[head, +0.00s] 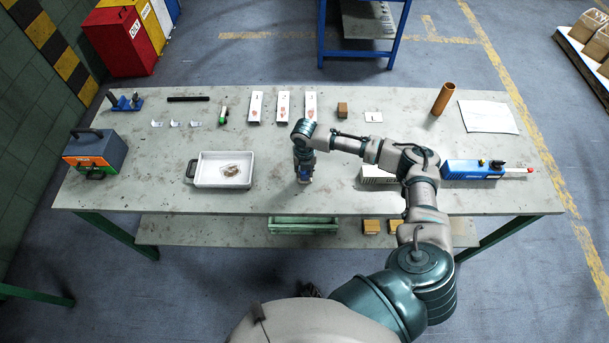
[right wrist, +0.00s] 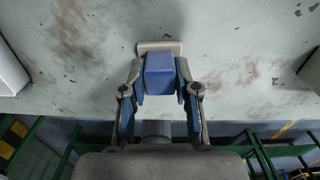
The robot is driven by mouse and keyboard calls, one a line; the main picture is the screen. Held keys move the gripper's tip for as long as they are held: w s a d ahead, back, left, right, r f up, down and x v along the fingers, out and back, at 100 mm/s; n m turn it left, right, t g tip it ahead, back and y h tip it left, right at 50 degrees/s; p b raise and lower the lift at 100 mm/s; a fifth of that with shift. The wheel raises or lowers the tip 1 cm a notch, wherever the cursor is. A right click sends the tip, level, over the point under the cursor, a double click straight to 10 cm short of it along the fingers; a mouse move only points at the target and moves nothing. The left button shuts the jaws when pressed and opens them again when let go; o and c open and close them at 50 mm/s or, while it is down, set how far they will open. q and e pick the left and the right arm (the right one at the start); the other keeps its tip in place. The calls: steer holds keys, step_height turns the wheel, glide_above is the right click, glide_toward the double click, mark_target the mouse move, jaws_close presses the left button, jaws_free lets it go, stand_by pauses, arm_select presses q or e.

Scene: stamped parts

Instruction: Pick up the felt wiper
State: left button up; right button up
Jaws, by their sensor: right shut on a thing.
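The felt wiper, a blue block (right wrist: 159,74) with a pale felt pad (right wrist: 158,46) at its end, is between the fingers of my right gripper (right wrist: 160,88) in the right wrist view. Both fingers press on its sides, so the gripper is shut on it. In the head view my right gripper (head: 304,172) points down over the front middle of the table (head: 270,200) and mostly hides the wiper. I cannot tell whether the pad touches the table top. My left gripper is not in view.
A white tray (head: 215,186) with small parts stands left of the gripper. A blue box (head: 470,169) is at the right, a toolbox (head: 97,153) far left. Bare table surrounds the gripper.

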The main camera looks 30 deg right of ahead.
mark_target(305, 172)
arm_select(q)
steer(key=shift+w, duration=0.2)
